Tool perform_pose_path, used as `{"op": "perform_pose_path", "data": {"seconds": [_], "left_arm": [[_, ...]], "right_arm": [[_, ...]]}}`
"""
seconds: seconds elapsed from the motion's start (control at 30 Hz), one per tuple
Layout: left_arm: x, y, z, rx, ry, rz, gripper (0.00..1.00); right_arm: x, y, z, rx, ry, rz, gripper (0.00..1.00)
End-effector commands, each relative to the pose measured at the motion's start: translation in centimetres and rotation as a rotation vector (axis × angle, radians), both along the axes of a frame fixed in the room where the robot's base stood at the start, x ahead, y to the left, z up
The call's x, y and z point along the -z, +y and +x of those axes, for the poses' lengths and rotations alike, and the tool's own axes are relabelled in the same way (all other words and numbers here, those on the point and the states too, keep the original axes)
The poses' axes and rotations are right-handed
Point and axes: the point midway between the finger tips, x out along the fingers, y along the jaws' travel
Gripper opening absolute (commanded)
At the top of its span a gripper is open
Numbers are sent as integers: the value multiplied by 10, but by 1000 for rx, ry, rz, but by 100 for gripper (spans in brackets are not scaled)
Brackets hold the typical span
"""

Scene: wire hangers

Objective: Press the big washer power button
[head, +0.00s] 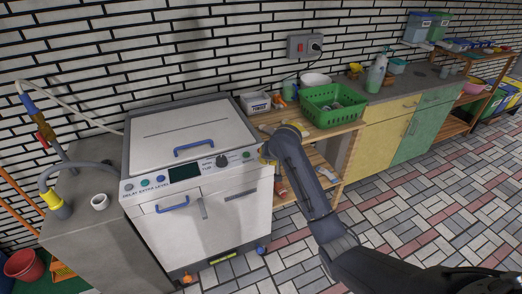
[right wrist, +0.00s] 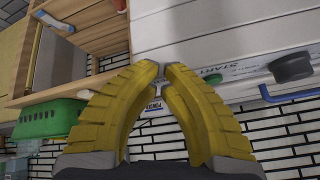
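The white washer (head: 198,205) stands against the brick wall, its control panel facing front. My right gripper (head: 267,152) is at the right end of this panel. In the right wrist view the yellow fingers (right wrist: 161,68) have their tips together, with nothing seen between them, over the panel's end. A green button (head: 246,155) marked START is beside the fingers; it also shows in the right wrist view (right wrist: 213,79). No power button is visible; the fingers cover the panel's end. I cannot tell whether the tips touch the panel. My left gripper is out of view.
A dark knob (head: 221,161) and a display (head: 184,172) are left of the green button. A blue handle (head: 194,148) is on top of the washer. A green basket (head: 333,106) and a white box (head: 256,103) stand on the wooden shelf to the right.

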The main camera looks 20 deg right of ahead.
Motion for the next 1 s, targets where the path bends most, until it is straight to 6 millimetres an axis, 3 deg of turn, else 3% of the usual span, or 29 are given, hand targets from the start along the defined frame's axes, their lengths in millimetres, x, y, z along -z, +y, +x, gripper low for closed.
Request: {"op": "perform_pose_path", "data": {"seconds": [0.3, 0.5, 0.73, 1.0], "left_arm": [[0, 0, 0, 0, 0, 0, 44], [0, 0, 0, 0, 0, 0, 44], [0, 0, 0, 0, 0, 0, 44], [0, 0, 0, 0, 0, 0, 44]], "right_arm": [[-62, 7, 52, 84, 3, 137, 0], [-99, 10, 75, 132, 10, 214, 0], [-119, 12, 86, 158, 16, 258, 0], [-122, 13, 87, 163, 18, 266, 0]]}}
